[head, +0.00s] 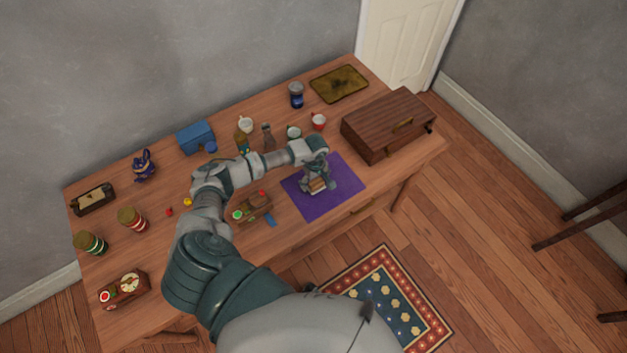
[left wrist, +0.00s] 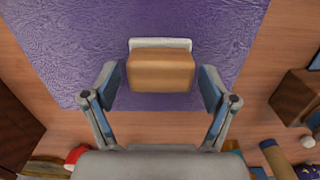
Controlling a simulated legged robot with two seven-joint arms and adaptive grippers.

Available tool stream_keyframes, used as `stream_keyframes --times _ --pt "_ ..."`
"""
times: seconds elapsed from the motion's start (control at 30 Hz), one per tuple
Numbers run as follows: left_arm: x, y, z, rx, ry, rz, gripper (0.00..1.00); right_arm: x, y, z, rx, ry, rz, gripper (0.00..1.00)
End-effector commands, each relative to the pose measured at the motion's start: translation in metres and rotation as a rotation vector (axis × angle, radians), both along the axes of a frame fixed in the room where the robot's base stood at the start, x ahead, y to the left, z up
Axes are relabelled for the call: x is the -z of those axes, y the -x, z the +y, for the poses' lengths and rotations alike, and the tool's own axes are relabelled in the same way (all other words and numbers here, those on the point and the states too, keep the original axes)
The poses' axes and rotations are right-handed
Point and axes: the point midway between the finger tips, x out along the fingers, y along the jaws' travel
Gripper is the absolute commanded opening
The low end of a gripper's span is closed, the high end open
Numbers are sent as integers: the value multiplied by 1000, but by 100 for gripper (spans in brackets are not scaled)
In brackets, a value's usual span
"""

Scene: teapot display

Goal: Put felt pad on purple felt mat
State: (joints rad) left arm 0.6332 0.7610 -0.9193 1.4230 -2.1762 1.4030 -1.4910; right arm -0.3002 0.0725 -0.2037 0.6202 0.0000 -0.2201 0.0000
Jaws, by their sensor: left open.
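The purple felt mat (head: 345,172) lies flat on the wooden table, right of its middle. The felt pad (head: 316,186) looks like a tan block with a white layer at one side, and it is on the mat. In the left wrist view the felt pad (left wrist: 160,71) shows against the purple mat (left wrist: 60,40), near one edge of it. My left gripper (left wrist: 160,86) is open above the mat, with a finger on each side of the pad and a gap visible on both sides. The gripper partly hides the pad in the head view. My right gripper is not in view.
A brown wooden chest (head: 388,125) stands right of the mat. Cups, including a red one (head: 318,121), and a dark bottle (head: 268,137) stand behind it. A small wooden holder (head: 252,208) and a blue piece (head: 270,220) lie left of the mat.

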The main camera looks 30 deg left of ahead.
Motion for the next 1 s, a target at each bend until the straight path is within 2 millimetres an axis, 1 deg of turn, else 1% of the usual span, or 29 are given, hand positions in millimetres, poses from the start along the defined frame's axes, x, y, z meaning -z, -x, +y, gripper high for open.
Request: stream_keyframes --times 0.17,0.3,0.4,0.5,0.6,0.7,0.83,1.0 --pt "-30 -2 3 1 2 -7 85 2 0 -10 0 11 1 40" --pt "-63 -3 4 1 2 -7 85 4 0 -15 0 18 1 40" --pt "-84 -3 4 1 2 -6 85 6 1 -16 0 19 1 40" --pt "-101 -3 4 0 1 -5 85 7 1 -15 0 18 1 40" --pt "-112 -3 3 1 4 -4 85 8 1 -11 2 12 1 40" --pt "-118 -2 3 0 1 -3 85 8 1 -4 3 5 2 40" --pt "-119 -2 2 0 0 -1 85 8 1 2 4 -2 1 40" --pt "-119 -2 3 0 2 -1 85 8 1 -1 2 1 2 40"
